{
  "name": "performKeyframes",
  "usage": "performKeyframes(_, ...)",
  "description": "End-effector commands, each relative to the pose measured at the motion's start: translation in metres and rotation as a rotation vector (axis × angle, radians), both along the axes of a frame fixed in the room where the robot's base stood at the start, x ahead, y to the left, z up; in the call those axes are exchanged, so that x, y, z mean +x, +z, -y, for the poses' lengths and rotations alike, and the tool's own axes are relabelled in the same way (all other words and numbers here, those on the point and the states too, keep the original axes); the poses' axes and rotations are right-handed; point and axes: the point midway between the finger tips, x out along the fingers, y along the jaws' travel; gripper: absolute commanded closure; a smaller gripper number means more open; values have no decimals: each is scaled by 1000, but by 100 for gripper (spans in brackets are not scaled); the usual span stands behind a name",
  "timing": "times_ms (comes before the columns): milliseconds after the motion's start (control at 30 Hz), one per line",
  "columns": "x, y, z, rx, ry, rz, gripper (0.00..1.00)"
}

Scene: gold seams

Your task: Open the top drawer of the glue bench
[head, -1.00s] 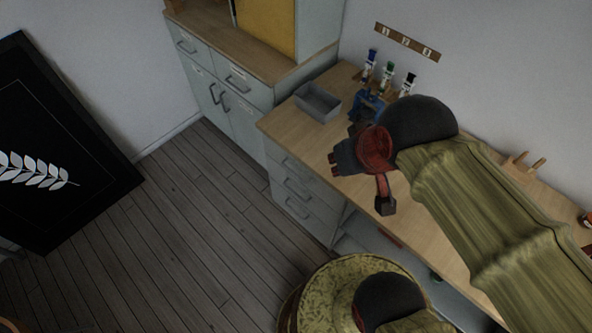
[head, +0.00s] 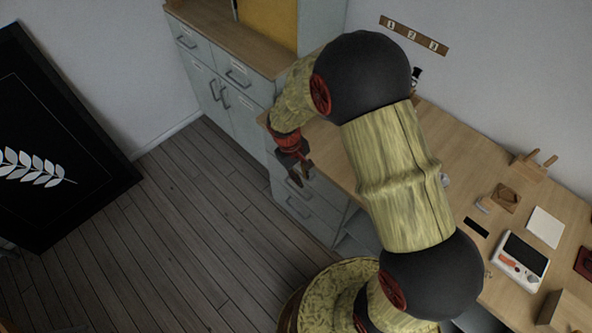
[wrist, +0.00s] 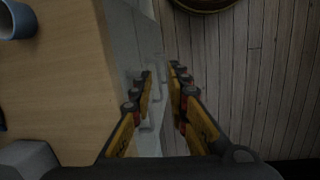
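The glue bench has a wooden top (head: 440,120) and a stack of grey drawers on its left end; the lower drawer handles (head: 298,208) show in the head view. My gripper (head: 301,176) hangs in front of the drawer stack, just below the bench top's edge, and hides the top drawer's handle. In the wrist view my gripper (wrist: 161,75) has its two fingers apart, with a narrow gap between them. The pale drawer fronts (wrist: 124,40) lie beside and behind the left finger. The drawers look closed.
A grey cabinet (head: 228,90) stands left of the bench. A blue-grey cup (wrist: 17,20) stands on the bench top in the wrist view. The plank floor (head: 190,220) before the drawers is clear. A black framed panel (head: 50,150) leans at the left.

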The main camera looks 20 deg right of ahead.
Motion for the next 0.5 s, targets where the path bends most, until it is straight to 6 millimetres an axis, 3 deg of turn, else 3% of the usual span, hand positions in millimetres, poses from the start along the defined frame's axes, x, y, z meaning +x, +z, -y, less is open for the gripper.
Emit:
performKeyframes(67,22,-18,-1,-4,39,27,84)
performKeyframes(233,71,-8,-6,1,101,131,84)
performKeyframes(500,76,-23,-5,6,117,144,84)
